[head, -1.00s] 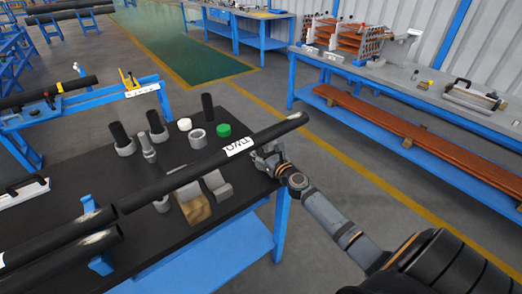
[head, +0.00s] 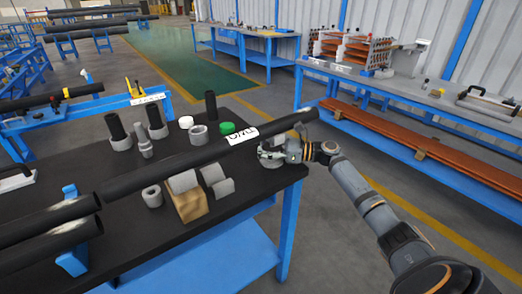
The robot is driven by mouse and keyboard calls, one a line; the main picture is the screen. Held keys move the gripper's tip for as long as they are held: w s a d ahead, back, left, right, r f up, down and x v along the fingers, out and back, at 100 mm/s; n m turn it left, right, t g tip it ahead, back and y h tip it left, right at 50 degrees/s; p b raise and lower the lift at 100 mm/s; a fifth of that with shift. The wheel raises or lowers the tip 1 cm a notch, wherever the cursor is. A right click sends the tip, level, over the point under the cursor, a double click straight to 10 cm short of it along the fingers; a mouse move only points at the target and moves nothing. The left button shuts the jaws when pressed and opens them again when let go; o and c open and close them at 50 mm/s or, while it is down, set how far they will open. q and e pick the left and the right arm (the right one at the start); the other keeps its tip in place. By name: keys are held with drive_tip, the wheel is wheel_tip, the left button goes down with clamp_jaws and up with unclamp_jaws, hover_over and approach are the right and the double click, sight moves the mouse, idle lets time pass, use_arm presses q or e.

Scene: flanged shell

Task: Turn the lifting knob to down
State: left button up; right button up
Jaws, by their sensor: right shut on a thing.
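My right gripper (head: 272,152) is at the right edge of the black table, just below a long black pipe (head: 180,163) with a white label. It is shut on a small part at the table edge, which appears to be the lifting knob. The fingers hide most of that part, and its setting cannot be read. The pipe slants over the table and its right end sticks out past the edge, above my gripper. A gap seems to show between pipe and gripper. My left gripper is not in view.
On the black table (head: 135,237) stand grey fittings (head: 198,135), a green cap (head: 227,128), black cylinders (head: 115,127), a tan block (head: 188,203) and a curved grey piece (head: 217,180). More pipes (head: 50,222) lie at left. A blue-framed bench (head: 440,98) is at right, with clear floor between.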

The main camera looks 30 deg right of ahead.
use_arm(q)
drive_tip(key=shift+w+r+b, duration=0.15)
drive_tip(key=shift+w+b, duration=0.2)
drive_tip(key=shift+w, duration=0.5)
use_arm(e)
drive_tip(key=shift+s+a+f+n+g+y, duration=0.1)
drive_tip(key=shift+s+a+n+g+y, duration=0.1)
drive_tip(key=shift+n+g+y, duration=0.6)
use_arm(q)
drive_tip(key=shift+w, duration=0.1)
use_arm(e)
drive_tip(key=o, duration=1.3)
drive_tip(key=shift+c, duration=0.2)
drive_tip(key=shift+s+d, duration=0.1)
drive_tip(key=shift+d, duration=0.05)
drive_tip(key=v, duration=1.1)
drive_tip(key=shift+s+d+r, duration=0.15)
drive_tip(key=shift+d+r, duration=0.05)
drive_tip(key=shift+d, duration=0.2)
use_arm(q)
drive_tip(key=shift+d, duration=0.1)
use_arm(e)
drive_tip(key=shift+o, duration=0.3)
